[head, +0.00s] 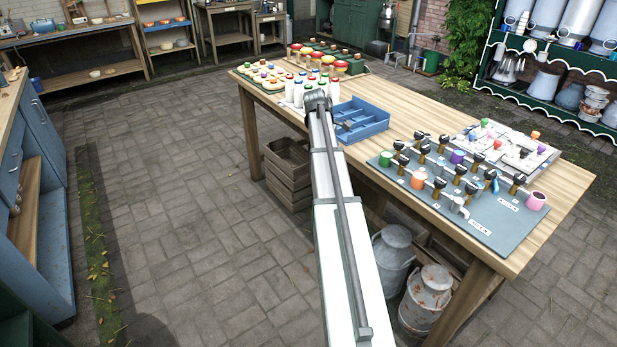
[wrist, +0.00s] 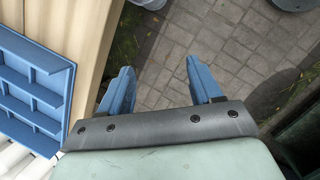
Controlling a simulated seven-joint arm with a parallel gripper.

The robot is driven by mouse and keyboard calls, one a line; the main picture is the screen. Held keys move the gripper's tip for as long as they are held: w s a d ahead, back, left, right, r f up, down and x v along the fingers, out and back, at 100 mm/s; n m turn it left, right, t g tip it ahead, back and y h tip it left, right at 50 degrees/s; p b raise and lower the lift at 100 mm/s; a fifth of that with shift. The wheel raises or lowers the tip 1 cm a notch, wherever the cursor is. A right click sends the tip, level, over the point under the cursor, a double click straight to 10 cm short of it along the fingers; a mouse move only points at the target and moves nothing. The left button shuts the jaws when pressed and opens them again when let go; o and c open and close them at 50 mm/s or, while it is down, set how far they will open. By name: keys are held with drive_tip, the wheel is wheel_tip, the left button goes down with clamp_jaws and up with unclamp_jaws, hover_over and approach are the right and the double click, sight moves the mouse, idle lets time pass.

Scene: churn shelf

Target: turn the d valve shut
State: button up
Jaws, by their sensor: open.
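The grey valve board (head: 493,236) lies on the near right part of the wooden table in the head view. It carries several brass valves with black handles (head: 472,187), pipes and coloured cups. Small white labels (head: 480,226) are on it, but their letters are too small to read, so I cannot tell which valve is d. My gripper (wrist: 163,82) shows its two blue fingers in the wrist view, spread apart with nothing between them. It is over the table's edge and the paving, beside the blue tray and well away from the valve board.
The blue divided tray (head: 376,129) stands left of the valve board; it also shows in the wrist view (wrist: 58,120). White bottles (head: 290,92) stand behind my arm. A white board with coloured knobs (head: 541,157) lies behind the valves. Milk churns (head: 425,298) stand below the table.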

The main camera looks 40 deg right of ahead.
drive_tip(key=a+f+m, duration=0.1)
drive_tip(key=a+f, duration=0.6)
drive_tip(key=a, duration=0.2)
drive_tip(key=shift+w+t, duration=0.3)
drive_tip(key=shift+w, duration=0.1)
drive_tip(key=shift+a, duration=0.1)
drive_tip(key=shift+r, duration=0.1)
drive_tip(key=m+t+y, duration=0.2)
drive_tip(key=m+t, duration=0.4)
drive_tip(key=m, duration=0.2)
approach(399, 142)
drive_tip(key=x, duration=0.8)
drive_tip(key=shift+c, duration=0.4)
